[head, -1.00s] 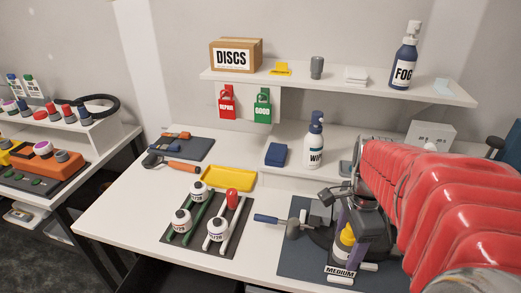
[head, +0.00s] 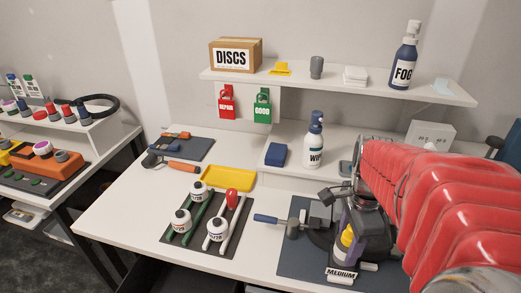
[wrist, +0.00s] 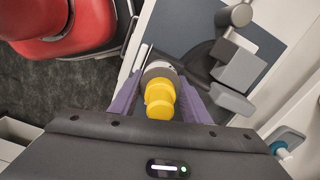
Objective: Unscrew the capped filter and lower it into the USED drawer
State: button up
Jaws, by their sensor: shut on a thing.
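The capped filter (wrist: 159,96) has a yellow cap and a grey-white ring beyond it. In the wrist view it sits between the two purple fingers of my gripper (wrist: 160,100), which is shut on it. In the head view the yellow cap (head: 347,238) shows low at the right, with my gripper (head: 346,242) around it above the dark mat. Whether the filter's thread is still engaged is hidden. A white plate marked MEDIUM (head: 341,275) lies just below it. I cannot make out a drawer marked USED.
A blue-handled tool (head: 270,219) lies left of my gripper. Labelled white jars (head: 181,220) stand on a dark rack further left, with a yellow tray (head: 229,179) behind. A spray bottle (head: 313,150) stands behind my gripper. The bench's left front is clear.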

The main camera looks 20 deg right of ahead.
jog(key=n, duration=0.7)
jog(key=shift+n, duration=0.3)
jog(key=n, duration=0.3)
jog(key=shift+n, duration=0.3)
jog(key=n, duration=0.3)
jog(key=shift+n, duration=0.4)
jog(key=n, duration=1.2)
jog(key=shift+r+n, duration=0.1)
jog(key=shift+n, duration=0.2)
